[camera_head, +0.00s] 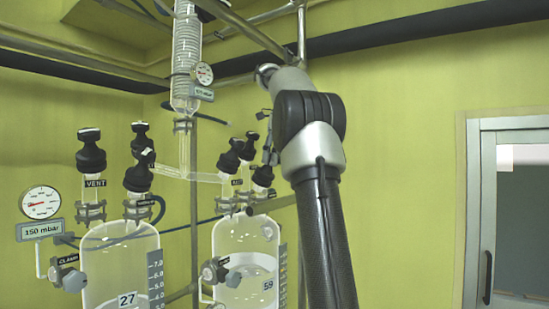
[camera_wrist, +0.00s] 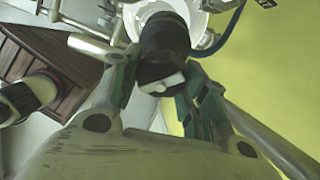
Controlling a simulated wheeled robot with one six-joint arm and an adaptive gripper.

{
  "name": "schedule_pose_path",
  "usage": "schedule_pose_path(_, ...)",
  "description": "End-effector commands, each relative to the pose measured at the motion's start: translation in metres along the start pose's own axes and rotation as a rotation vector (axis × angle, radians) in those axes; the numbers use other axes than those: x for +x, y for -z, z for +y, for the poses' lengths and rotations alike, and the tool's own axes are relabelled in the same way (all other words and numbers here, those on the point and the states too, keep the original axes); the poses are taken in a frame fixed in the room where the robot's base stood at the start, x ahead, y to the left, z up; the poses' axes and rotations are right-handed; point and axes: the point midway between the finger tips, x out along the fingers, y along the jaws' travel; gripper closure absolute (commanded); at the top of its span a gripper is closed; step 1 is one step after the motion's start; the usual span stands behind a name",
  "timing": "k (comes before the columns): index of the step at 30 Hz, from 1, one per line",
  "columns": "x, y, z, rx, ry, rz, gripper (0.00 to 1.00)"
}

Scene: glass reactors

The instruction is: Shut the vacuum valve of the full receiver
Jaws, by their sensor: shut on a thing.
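Two glass receivers stand side by side in the head view. The right receiver (camera_head: 238,240), marked 59, shows a liquid surface inside; the left receiver (camera_head: 110,255), marked 27, is cut off at the bottom. Black valve knobs crowd the right receiver's top, including a front right knob (camera_head: 262,176). My gripper (camera_head: 267,145) is above and beside these knobs. In the wrist view, my gripper (camera_wrist: 160,88) is shut on a black valve knob (camera_wrist: 163,38) with a white marker on its end. Its label is not readable, so I cannot confirm which valve it is.
Left-receiver knobs, one labelled VENT (camera_head: 92,152), and a gauge (camera_head: 41,202) reading 150 mbar stand left. A glass condenser (camera_head: 187,60) hangs above. Metal rods (camera_head: 194,215) and dark hoses run between the vessels. Open wall and a door (camera_head: 515,210) are right.

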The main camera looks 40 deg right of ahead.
Motion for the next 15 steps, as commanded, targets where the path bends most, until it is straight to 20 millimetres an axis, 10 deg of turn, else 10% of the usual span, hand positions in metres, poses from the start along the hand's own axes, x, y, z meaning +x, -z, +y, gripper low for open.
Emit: schedule_pose_path(15,-0.0007,0.0000,0.0005,0.448,-0.119,-0.002,0.80)
